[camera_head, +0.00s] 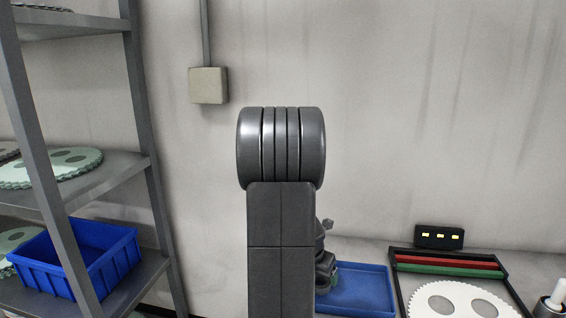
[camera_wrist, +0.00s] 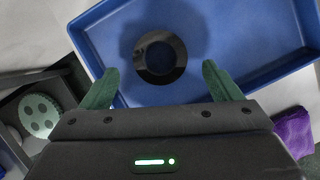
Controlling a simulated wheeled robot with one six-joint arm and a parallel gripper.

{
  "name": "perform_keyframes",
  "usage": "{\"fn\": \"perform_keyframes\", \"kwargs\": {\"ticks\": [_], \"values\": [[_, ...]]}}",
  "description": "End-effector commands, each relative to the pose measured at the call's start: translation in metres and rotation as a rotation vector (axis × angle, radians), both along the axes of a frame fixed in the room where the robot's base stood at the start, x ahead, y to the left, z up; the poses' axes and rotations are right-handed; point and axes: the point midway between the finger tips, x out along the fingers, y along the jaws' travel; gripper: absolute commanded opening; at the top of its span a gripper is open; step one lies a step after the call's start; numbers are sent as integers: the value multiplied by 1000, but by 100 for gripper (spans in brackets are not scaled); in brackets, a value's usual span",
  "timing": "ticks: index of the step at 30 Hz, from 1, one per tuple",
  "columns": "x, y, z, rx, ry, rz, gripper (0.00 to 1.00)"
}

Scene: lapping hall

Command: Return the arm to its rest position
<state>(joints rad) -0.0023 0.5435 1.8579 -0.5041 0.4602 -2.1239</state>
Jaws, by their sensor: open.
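My arm stands upright in the middle of the head view and hides much of what is behind it. My gripper (camera_wrist: 160,66) is open in the wrist view, its two green fingers wide apart with nothing between them in its grasp. It points down over a blue tray (camera_wrist: 230,80). A dark ring (camera_wrist: 140,58) lies in the tray, seen between and beyond the fingertips. In the head view, part of my gripper (camera_head: 326,272) shows at the right of the arm, over the blue tray (camera_head: 362,300). The ring is hidden there.
Right of the tray is a black tray (camera_head: 403,296) with red and green strips and a pale toothed disc (camera_head: 462,302). Behind is a black box (camera_head: 438,237) with yellow lights. A grey shelf (camera_head: 150,185) with a blue bin (camera_head: 75,262) stands left. A purple cloth (camera_wrist: 292,132) lies beside the tray.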

Motion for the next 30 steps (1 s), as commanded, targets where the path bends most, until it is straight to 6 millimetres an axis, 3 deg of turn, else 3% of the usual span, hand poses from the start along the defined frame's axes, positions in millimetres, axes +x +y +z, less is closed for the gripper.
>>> {"fn": "perform_keyframes", "kwargs": {"ticks": [7,9,15,30], "values": [[13,-10,-49,0,5,0,84],[15,-9,-25,0,-5,0,84],[14,-9,-6,0,-2,0,84],[13,-9,-4,0,0,0,84]]}}
